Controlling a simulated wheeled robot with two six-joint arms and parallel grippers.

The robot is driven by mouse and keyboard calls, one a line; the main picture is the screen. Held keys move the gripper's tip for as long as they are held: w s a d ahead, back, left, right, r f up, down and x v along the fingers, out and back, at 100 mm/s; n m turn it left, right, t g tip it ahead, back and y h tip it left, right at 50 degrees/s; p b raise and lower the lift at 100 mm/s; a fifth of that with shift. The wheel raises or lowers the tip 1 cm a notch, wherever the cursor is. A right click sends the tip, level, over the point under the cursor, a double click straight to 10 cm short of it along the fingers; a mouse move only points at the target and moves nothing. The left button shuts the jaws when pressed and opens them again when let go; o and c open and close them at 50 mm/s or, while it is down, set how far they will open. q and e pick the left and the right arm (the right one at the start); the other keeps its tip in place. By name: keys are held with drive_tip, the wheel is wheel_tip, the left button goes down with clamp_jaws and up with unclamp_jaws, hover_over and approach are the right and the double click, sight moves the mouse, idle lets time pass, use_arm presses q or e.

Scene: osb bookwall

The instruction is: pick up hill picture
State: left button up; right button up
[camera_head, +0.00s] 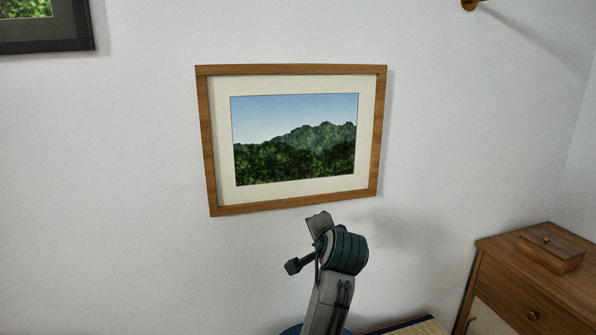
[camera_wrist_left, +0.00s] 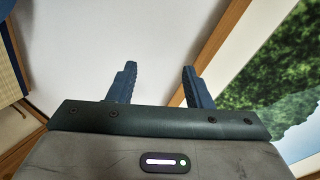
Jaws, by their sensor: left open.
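The hill picture (camera_head: 295,140) hangs on the white wall in the middle of the head view, in a brown wooden frame with a cream mount. It shows green hills under blue sky. In the left wrist view part of its frame (camera_wrist_left: 222,45) and the hills run along the right side. My left gripper (camera_wrist_left: 158,68) is open and empty, with bare wall between its fingers. Its right finger is close beside the frame edge; I cannot tell whether they touch. In the head view my arm rises just below the frame's bottom edge, its fingers not clear. My right gripper is not in view.
A dark-framed picture (camera_head: 45,46) hangs at the upper left. A wooden cabinet (camera_head: 490,275) with a small wooden box (camera_head: 550,252) on it stands at the lower right. A brass fitting (camera_head: 470,4) is at the top. The wall around the hill picture is clear.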

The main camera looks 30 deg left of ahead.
use_arm(q)
drive_tip(key=w+r+y, duration=0.3)
drive_tip(key=r, duration=1.4)
drive_tip(key=y, duration=0.3)
approach(300, 68)
drive_tip(key=shift+m, duration=0.3)
drive_tip(key=p+x, duration=0.3)
drive_tip(key=x, duration=0.4)
drive_tip(key=shift+w+a, duration=0.1)
drive_tip(key=shift+a, duration=0.05)
drive_tip(key=shift+w+a+f+p, duration=0.1)
drive_tip(key=shift+w+a+p, duration=0.1)
drive_tip(key=shift+a+p, duration=0.1)
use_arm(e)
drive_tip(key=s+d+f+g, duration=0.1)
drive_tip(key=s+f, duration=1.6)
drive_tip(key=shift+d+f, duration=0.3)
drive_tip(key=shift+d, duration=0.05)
use_arm(q)
drive_tip(key=shift+d, duration=0.1)
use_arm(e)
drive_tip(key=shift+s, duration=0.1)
use_arm(q)
clamp_jaws()
